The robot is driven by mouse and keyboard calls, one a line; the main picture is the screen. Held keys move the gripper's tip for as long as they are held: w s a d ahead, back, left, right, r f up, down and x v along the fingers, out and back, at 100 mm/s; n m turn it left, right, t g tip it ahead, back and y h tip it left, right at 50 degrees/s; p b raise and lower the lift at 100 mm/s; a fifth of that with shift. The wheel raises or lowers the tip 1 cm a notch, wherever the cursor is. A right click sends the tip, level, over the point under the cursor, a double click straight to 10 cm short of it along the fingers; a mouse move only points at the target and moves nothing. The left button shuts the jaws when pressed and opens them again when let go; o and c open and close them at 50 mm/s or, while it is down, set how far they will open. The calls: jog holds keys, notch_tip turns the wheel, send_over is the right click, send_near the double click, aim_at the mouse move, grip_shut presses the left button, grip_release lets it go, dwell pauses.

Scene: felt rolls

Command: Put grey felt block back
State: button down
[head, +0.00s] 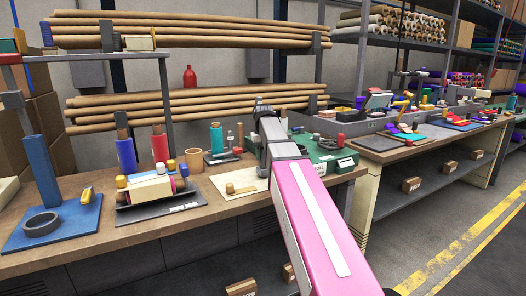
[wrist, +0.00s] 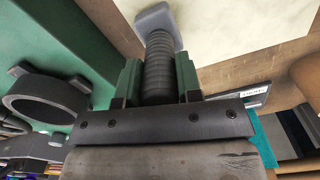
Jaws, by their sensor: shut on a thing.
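My gripper (wrist: 157,84) is shut in the wrist view, its two green-padded fingers on either side of a dark ribbed shaft (wrist: 158,62). A light grey block-shaped end (wrist: 155,20) sits beyond the fingertips on this shaft; I take the whole as the grey felt block. The held thing cannot be made out clearly there. I cannot tell whether it touches anything below.
The cream sheet (head: 222,180) lies on the wooden bench (head: 120,240) with a wooden piece on it. A dark ring (wrist: 45,100) lies at the left of the wrist view. Colored rolls and a black tray stand left.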

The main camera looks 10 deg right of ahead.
jog(key=shift+f, duration=0.55)
dwell(0.7)
jog(key=c, duration=0.7)
grip_release()
jog(key=shift+r, duration=0.1)
